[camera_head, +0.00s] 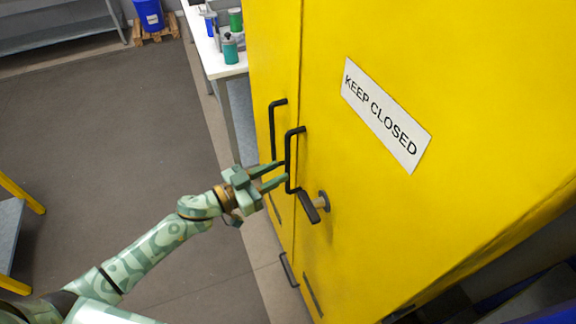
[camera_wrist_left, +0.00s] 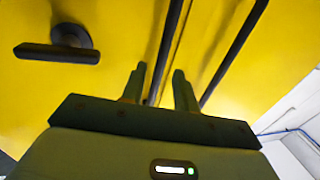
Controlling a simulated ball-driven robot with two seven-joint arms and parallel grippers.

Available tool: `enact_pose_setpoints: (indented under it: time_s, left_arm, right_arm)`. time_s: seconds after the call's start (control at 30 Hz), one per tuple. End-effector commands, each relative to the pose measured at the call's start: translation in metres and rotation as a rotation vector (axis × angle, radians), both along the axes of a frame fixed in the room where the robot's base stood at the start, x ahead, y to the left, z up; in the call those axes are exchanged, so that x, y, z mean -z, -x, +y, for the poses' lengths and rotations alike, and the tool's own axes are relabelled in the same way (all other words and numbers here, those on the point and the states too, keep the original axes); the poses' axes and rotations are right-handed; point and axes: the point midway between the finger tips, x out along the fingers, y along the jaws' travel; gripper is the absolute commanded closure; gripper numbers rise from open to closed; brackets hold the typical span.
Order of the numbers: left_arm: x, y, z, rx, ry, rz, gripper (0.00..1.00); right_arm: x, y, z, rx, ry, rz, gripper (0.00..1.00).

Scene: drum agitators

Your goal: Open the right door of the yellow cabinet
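The yellow cabinet's right door (camera_head: 400,60) has a "KEEP CLOSED" label (camera_head: 386,116) and looks flush with the left door (camera_head: 272,50). It carries a black bar handle (camera_head: 288,150) by the seam and a black turning lever (camera_head: 308,206) on a round base. My left gripper (camera_head: 287,171) is at the lower part of the bar handle, fingers apart. In the left wrist view the right door's bar (camera_wrist_left: 167,50) runs between the open fingertips (camera_wrist_left: 160,75); contact cannot be told. The lever (camera_wrist_left: 55,53) is to the left there. My right gripper is not in view.
The left door's bar handle (camera_head: 272,130) is close beside, just outside the fingers in the left wrist view (camera_wrist_left: 232,55). A white table (camera_head: 215,62) with containers stands behind the cabinet's left side. Open floor (camera_head: 110,130) lies to the left.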

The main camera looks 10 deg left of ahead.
Motion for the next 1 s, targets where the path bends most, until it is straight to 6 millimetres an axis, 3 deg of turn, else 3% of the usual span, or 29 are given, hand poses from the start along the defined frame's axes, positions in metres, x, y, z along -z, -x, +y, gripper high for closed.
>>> enact_pose_setpoints:
  time_s: [0.2,0.6,0.73,1.0]
  left_arm:
    - [0.001,-0.025,-0.024,-0.001,0.001,-0.001,0.7]
    - [0.0,-0.032,-0.031,-0.001,-0.001,0.0,0.7]
    - [0.0,-0.032,-0.031,-0.001,-0.001,0.0,1.0]
    - [0.0,-0.032,-0.032,-0.003,-0.001,0.001,1.0]
  right_arm:
    - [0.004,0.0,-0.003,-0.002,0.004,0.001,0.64]
    - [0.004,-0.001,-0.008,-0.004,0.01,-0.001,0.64]
    - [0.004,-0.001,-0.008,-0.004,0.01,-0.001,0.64]
    - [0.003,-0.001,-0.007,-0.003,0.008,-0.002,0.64]
